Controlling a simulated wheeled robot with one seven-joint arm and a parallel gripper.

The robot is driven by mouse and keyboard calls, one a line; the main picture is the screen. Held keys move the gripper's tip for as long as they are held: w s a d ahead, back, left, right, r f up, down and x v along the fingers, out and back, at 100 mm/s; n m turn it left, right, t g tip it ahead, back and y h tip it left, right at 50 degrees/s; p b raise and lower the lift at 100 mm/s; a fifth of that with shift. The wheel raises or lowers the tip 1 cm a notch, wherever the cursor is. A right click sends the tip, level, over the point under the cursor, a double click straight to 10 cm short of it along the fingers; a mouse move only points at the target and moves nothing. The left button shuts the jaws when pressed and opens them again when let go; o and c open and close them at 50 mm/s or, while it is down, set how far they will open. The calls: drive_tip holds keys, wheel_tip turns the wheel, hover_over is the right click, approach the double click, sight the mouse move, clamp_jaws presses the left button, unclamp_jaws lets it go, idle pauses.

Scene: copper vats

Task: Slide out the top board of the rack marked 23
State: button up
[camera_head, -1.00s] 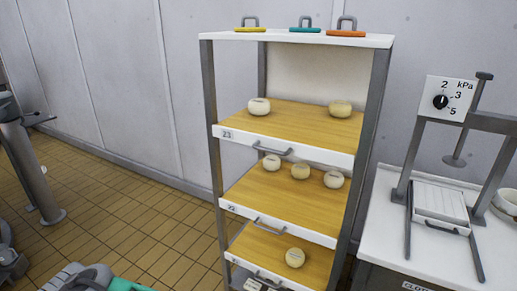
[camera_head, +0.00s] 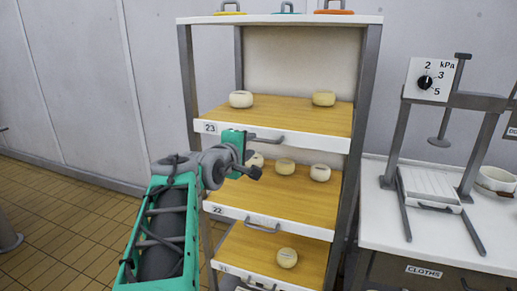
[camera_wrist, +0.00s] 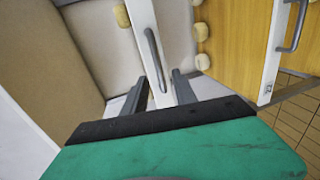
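The rack (camera_head: 365,95) is a grey-framed, white-topped shelf. Its top board (camera_head: 290,113), marked 23 on the white front, holds two pale cheeses, one at left (camera_head: 241,99) and one at right (camera_head: 324,98). A grey handle (camera_head: 267,138) is on its front; it also shows in the wrist view (camera_wrist: 156,60). My gripper (camera_head: 254,160) is just in front of the board's front, near the handle's left part. In the wrist view its dark fingers (camera_wrist: 158,93) stand apart, with the white front beyond and between them. The handle appears ahead of the fingertips, not visibly gripped.
Board 22 (camera_head: 315,205) is below, with several cheeses and its own handle (camera_head: 262,227). A lower board (camera_head: 250,250) carries a cheese. Coloured handled lids (camera_head: 334,10) stand on top of the rack. A white table with a press (camera_head: 432,190) is at right. Tiled floor is open at left.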

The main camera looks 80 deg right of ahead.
sight(258, 140)
drive_tip(key=x, duration=0.4)
drive_tip(key=p+x, duration=0.1)
drive_tip(key=x, duration=0.2)
drive_tip(key=shift+s+d, duration=0.25)
drive_tip(key=shift+d, duration=0.15)
clamp_jaws()
drive_tip(key=shift+w, duration=0.1)
idle(0.8)
